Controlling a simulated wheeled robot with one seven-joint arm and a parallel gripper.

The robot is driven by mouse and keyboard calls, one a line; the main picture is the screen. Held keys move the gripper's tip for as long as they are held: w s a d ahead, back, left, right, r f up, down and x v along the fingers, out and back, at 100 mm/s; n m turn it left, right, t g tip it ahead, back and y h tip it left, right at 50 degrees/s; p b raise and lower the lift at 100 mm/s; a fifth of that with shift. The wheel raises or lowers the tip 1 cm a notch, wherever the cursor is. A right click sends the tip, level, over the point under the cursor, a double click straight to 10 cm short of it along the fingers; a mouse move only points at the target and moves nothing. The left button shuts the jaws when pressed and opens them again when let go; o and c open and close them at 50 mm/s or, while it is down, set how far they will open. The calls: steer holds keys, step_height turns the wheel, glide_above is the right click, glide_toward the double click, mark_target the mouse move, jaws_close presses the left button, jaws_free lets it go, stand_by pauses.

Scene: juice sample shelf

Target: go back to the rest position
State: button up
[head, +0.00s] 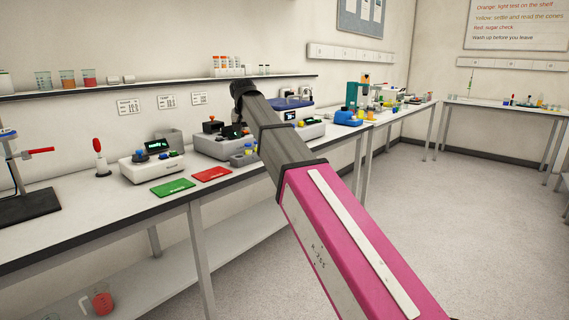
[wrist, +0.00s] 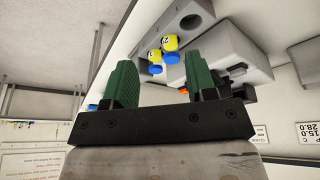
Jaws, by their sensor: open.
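My gripper shows in the wrist view (wrist: 160,85), with its two green fingers wide apart and nothing between them. In the head view my pink and grey arm reaches from the lower right up over the bench (head: 100,222); the gripper itself is hidden behind the arm's dark end there.
A green mat (head: 173,187) and a red mat (head: 211,174) lie on the bench beside a white instrument (head: 150,166). A shelf (head: 140,88) with beakers (head: 67,78) runs along the wall. A stand (head: 25,185) is at far left. The floor (head: 400,220) at right is clear.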

steer(key=s+d+f+g, duration=0.1)
steer(key=s+d+f, duration=0.1)
steer(key=d+f, duration=0.55)
steer(key=s+d+f, duration=0.2)
steer(key=d+f, duration=0.2)
steer(key=f, duration=0.7)
steer(key=s+d+f+g, duration=0.1)
steer(key=s+d+f, duration=0.1)
steer(key=d+f, duration=0.55)
steer(key=s+d+f+g, duration=0.1)
steer(key=s+d+f, duration=0.6)
steer(key=s+f, duration=0.2)
steer(key=s+d+f, duration=0.7)
steer(key=s+f, duration=0.2)
steer(key=f, duration=0.4)
steer(key=shift+m+g, duration=0.4)
steer(key=shift+s+f, duration=0.1)
